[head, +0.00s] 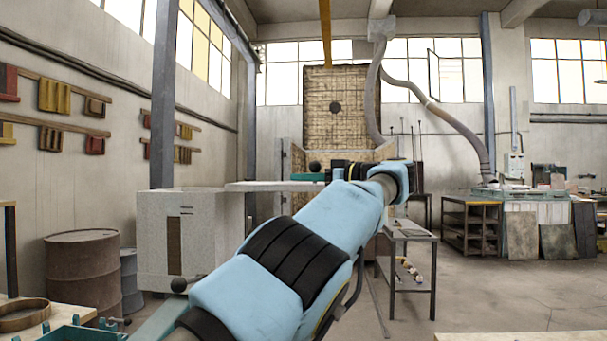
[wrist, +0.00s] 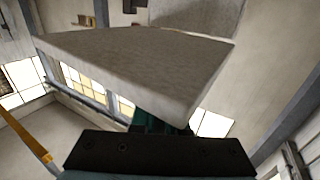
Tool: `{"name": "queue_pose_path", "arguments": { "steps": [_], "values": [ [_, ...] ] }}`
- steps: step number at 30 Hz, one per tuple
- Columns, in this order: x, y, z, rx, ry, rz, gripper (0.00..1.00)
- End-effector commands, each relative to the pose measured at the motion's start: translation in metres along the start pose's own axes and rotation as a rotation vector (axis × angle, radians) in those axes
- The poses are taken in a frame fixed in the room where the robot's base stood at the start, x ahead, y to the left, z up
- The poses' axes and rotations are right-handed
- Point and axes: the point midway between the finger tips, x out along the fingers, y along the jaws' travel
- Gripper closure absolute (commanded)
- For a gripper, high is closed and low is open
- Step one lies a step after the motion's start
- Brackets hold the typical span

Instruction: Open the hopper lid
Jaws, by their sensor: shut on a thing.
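The hopper looks like the speckled pale grey box (head: 150,235) with a brown upright slot, left of my arm in the head view. A flat pale panel, which appears to be the lid (head: 262,187), lies level near the box's top right and reaches to my gripper. My gripper (head: 308,177) is at the panel's right end, with teal parts beside a black ball. In the wrist view the lid (wrist: 125,70) is a large grey slab just beyond my gripper (wrist: 160,122). The jaws are shut at its edge; the exact contact is hidden.
A small dark metal table (head: 410,235) stands right of my arm, and a workbench (head: 470,215) is farther back. Open floor (head: 520,295) lies at the right.

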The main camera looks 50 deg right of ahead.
Motion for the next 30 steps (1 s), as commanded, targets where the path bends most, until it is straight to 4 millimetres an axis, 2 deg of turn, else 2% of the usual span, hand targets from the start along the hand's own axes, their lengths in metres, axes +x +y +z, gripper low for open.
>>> {"name": "queue_pose_path", "arguments": {
  "steps": [10, 11, 18, 26, 30],
  "values": [
    [-0.003, 0.001, 0.000, -0.001, 0.000, 0.003, 1.00],
    [-0.003, 0.001, 0.000, -0.001, 0.000, 0.003, 0.84],
    [-0.002, 0.000, 0.000, 0.000, 0.000, 0.002, 0.59],
    [-0.002, 0.000, 0.000, 0.000, 0.000, 0.001, 0.59],
    [-0.015, 0.001, -0.001, -0.001, 0.000, 0.003, 0.59]
  ]
}}
